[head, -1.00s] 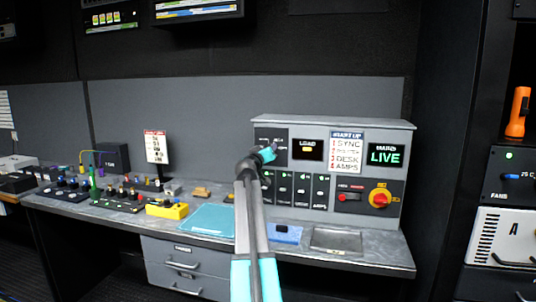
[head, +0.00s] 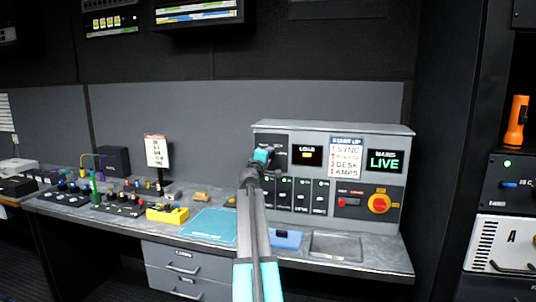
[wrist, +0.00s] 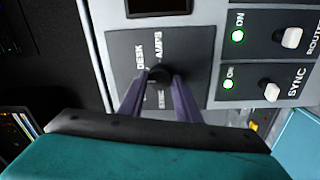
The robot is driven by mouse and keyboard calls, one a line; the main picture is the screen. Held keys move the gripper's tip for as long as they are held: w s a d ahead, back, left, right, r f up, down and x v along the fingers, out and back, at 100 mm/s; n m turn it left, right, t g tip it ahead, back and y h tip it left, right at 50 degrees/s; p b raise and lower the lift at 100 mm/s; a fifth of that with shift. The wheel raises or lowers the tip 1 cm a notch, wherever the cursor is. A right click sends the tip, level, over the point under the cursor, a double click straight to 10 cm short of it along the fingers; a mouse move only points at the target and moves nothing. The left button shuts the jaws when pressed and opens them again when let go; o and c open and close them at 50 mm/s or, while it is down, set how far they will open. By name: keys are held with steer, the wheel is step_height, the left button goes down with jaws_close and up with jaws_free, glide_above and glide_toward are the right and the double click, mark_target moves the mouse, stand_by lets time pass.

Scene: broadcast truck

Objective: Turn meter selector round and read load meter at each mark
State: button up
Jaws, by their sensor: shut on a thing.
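My gripper (wrist: 160,88) is shut on this knob, one purple-grey finger on each side. The knob's pointer is hidden or too small to tell. In the head view my gripper (head: 264,155) covers much of the selector plate (head: 271,139). The load meter (head: 307,155) is a black display just right of it, with a small yellowish readout too small to read.
A START UP card (head: 346,157) and a green MAINS LIVE display (head: 385,161) are on the same panel. Breaker switches (head: 302,194) with green lights sit below the meter. A red-and-yellow rotary switch (head: 379,204) is at lower right. The desk (head: 150,228) holds several small items.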

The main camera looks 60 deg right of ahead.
steer(key=shift+s+f+n+y+p, duration=0.1)
steer(key=shift+n+y+p, duration=0.05)
steer(key=shift+n+p, duration=4.25)
steer(key=shift+s+n+y+p, duration=0.1)
steer(key=shift+n+y+p, duration=0.05)
steer(key=shift+n+p, duration=4.2)
steer(key=shift+n+b, duration=0.6)
steer(key=shift+n, duration=0.05)
steer(key=o, duration=1.1)
steer(key=shift+c, duration=0.2)
steer(key=shift+a, duration=0.1)
steer(key=b+v, duration=0.3)
steer(key=v, duration=1)
steer(key=shift+s+a, duration=0.2)
steer(key=shift+s, duration=0.05)
